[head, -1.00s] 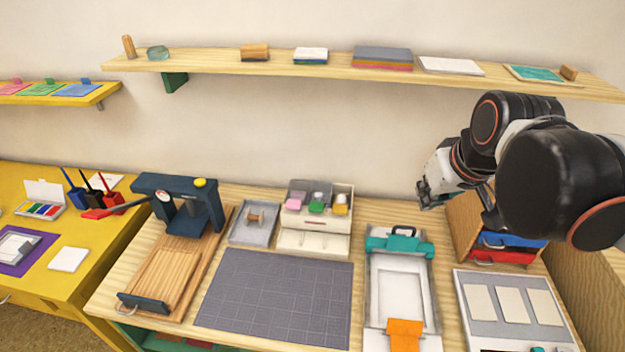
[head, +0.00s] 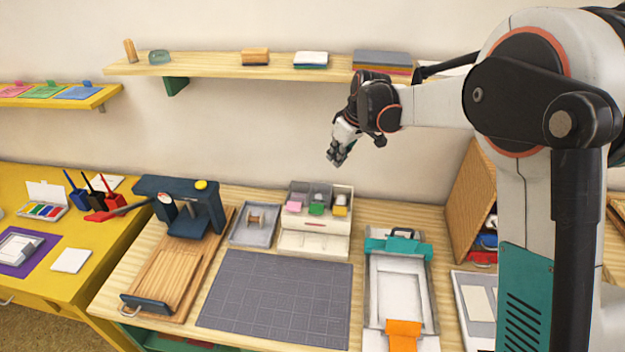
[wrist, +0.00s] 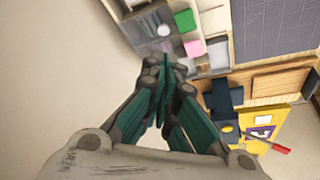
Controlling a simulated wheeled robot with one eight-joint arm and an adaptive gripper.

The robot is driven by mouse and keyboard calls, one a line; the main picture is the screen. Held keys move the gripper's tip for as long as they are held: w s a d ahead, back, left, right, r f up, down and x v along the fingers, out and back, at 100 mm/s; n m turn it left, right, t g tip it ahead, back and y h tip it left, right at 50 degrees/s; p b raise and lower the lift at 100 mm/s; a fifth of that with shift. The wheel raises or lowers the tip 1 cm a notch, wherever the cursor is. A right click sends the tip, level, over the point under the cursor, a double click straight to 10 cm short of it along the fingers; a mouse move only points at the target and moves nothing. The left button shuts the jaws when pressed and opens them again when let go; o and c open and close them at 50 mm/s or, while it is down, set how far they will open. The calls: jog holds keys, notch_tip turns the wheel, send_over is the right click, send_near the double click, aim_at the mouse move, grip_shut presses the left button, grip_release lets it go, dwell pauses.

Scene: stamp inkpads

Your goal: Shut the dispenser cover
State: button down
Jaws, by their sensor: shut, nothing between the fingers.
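The dispenser (head: 318,243) is a cream box at the back of the wooden table. Pink, green and yellow pieces sit in its open front compartments. A grey, see-through panel that looks like its cover (head: 310,191) stands raised at the back of the box. My gripper (head: 336,161) is shut and empty, in the air above and behind the dispenser, touching nothing. Its closed fingers (wrist: 168,68) hide part of the box's surroundings in the wrist view.
A wall shelf (head: 225,68) runs above, close to my wrist. A grey tray (head: 255,223) and a dark blue press (head: 180,200) stand left of the dispenser. A grey mat (head: 278,298) lies in front. A white frame with a teal clamp (head: 398,243) stands to the right.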

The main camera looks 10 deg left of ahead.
jog(key=n, duration=0.2)
send_over(330, 198)
jog(key=s+a, duration=0.2)
jog(key=a, duration=0.2)
notch_tip(330, 198, down, 7)
jog(key=shift+g, duration=0.4)
jog(key=b+x, duration=0.2)
jog(key=x, duration=0.8)
jog(key=shift+s, duration=0.15)
jog(key=d, duration=0.8)
jog(key=shift+s+d, duration=0.15)
jog(key=shift+d, duration=0.05)
